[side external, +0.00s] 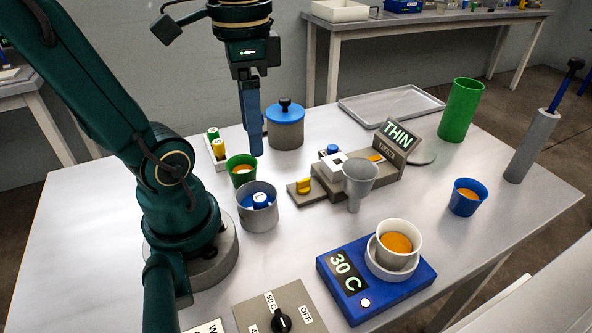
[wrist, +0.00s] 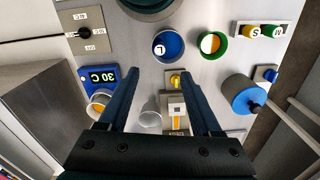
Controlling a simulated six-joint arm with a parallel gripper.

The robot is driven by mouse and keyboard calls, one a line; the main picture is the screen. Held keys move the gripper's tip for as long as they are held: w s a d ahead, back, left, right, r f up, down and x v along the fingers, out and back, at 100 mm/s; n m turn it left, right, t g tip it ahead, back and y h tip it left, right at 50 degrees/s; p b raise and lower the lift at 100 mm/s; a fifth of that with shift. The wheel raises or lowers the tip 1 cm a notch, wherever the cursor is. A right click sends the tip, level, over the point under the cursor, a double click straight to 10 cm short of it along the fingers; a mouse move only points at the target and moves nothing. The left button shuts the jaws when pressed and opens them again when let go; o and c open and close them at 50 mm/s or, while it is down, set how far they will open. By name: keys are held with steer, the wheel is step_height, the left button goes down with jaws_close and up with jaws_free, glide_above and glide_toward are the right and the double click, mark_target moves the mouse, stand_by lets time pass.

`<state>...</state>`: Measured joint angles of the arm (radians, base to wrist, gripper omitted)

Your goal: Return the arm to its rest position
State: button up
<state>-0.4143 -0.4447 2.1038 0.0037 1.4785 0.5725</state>
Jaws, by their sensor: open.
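My gripper (side external: 254,150) hangs with its fingers pointing down above the table, left of the middle in the side view. In the wrist view its two dark blue fingers (wrist: 160,66) stand apart with nothing between them gripped. My arm is raised. Below and near the fingers in the side view are a green cup (side external: 241,169) with orange contents and a grey pot (side external: 245,215) with a blue, white-topped piece inside. The gripper appears clear of both.
A lidded pot (side external: 285,132) stands behind the gripper. To the right are a THIN display (side external: 397,140), a grey funnel-like cup (side external: 358,180), a 30 C blue unit (side external: 403,294) bearing a white cup (side external: 399,232), a blue cup (side external: 467,205) and a green cylinder (side external: 460,108).

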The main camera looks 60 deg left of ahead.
steer(key=w+d+f+n+t, duration=0.1)
steer(key=w+d+f+t, duration=0.1)
steer(key=d+t, duration=0.3)
steer(key=shift+w+d+f+n+t, duration=0.15)
steer(key=shift+w+f+n+t, duration=0.2)
steer(key=shift+w, duration=0.3)
steer(key=shift+r, duration=0.1)
steer(key=shift+c, duration=0.3)
stand_by(0.9)
